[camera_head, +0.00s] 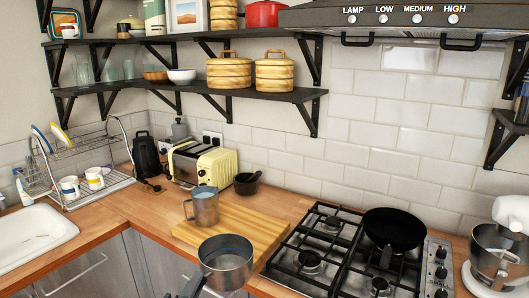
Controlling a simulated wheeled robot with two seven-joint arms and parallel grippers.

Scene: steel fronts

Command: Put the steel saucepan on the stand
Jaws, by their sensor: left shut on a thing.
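The steel saucepan (226,268) is at the bottom middle, in front of the wooden board and the counter's front edge. It looks upright and I see into its open top. My left gripper (196,284) is at the bottom edge, shut on the saucepan's handle, which points down and left; the grip is small and partly cut off by the frame. The gas hob (348,268) with black pan supports lies to the right of the saucepan. I cannot tell which thing is the stand. My right gripper is not in view.
A steel jug (203,208) stands on the wooden board (262,226). A black frying pan (394,228) sits on the hob's back right. A yellow toaster (216,166) and small dark pot (247,183) stand behind. A mixer (497,250) is at far right. The hob's left burners are clear.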

